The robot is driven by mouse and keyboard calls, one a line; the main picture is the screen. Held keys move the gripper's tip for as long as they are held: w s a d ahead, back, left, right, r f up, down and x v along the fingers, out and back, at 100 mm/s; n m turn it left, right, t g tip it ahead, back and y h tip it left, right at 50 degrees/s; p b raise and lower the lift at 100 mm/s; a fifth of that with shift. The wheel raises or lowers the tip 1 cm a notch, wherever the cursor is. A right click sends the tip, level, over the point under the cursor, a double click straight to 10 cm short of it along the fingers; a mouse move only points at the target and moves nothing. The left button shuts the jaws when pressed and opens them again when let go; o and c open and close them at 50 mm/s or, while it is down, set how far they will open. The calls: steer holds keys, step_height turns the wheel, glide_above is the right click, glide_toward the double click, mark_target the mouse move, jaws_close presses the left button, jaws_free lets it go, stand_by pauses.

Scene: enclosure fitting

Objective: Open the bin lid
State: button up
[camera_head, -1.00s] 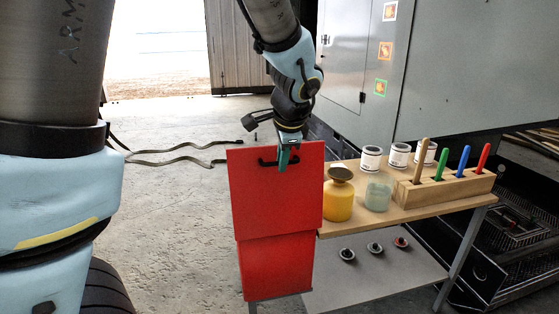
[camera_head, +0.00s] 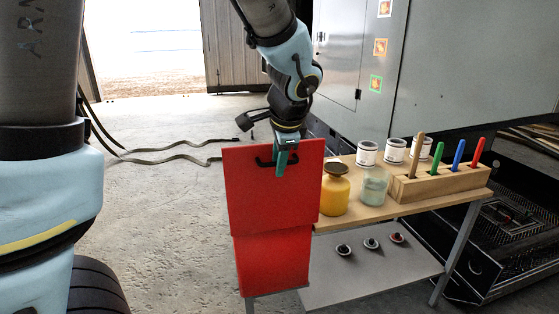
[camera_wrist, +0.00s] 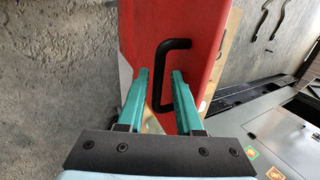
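The red bin (camera_head: 272,265) stands left of the wooden table. Its red lid (camera_head: 262,200) faces the head camera as a broad panel, wider at its top edge than at the bottom. It looks tilted up, but its exact angle is unclear. A black bar handle (camera_head: 265,163) sits near the lid's upper edge; it also shows in the wrist view (camera_wrist: 158,80). My gripper (camera_head: 281,170) is at the handle. In the wrist view my gripper (camera_wrist: 160,73) has its teal fingers apart, one on each side of the handle bar, with gaps visible. The bin's inside is hidden.
A yellow jar (camera_head: 335,192) and a glass jar (camera_head: 374,187) stand on the table (camera_head: 350,222) close to the lid's right side. A wooden block (camera_head: 440,184) holds coloured sticks behind. Straps (camera_head: 170,150) lie on the floor.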

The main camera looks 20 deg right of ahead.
steer(key=shift+o, duration=0.6)
steer(key=shift+r, duration=0.15)
steer(key=shift+s+d+r, duration=0.1)
steer(key=shift+r, duration=0.1)
steer(key=v, duration=1)
steer(key=a+f+n+g, duration=0.1)
steer(key=a+f+n, duration=0.3)
steer(key=a, duration=0.5)
steer(key=w+a+f+n+g+p, duration=0.1)
steer(key=a+f+n, duration=0.4)
steer(key=a+n, duration=0.3)
steer(key=a+f+n+g, duration=0.1)
steer(key=a+f+n, duration=0.4)
steer(key=a, duration=0.6)
steer(key=shift+w+f+n+g+p, duration=0.25)
steer(key=shift+n+g+p, duration=0.15)
steer(key=shift+n, duration=0.2)
